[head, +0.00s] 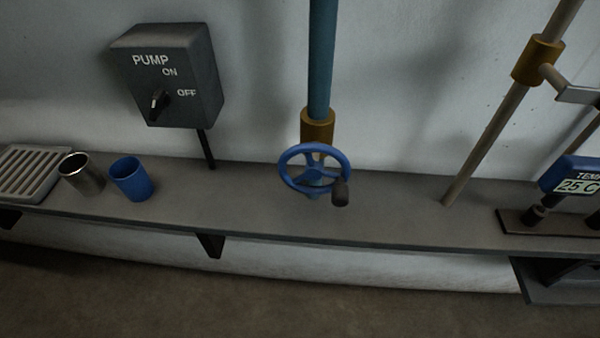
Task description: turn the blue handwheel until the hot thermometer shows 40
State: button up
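The blue handwheel (315,168) sits on a brass fitting (318,126) at the lower end of a blue-green vertical pipe (322,60), above the shelf in the middle of the head view. Its dark knob (340,193) is at the lower right of the rim. A blue box with a display (575,179) stands at the right edge, cut off by the frame. It is lettered "TEM" and reads 25 C; whether it is the hot thermometer I cannot tell. My gripper is not in view.
A metal cup (82,174), a blue cup (131,179) and a slatted grate (28,172) are on the shelf's left. A slanted pipe (490,130) with a brass collar stands right. The shelf (240,205) is clear around the wheel.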

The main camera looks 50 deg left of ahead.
aim_at(314, 171)
jog(key=u, duration=1.7)
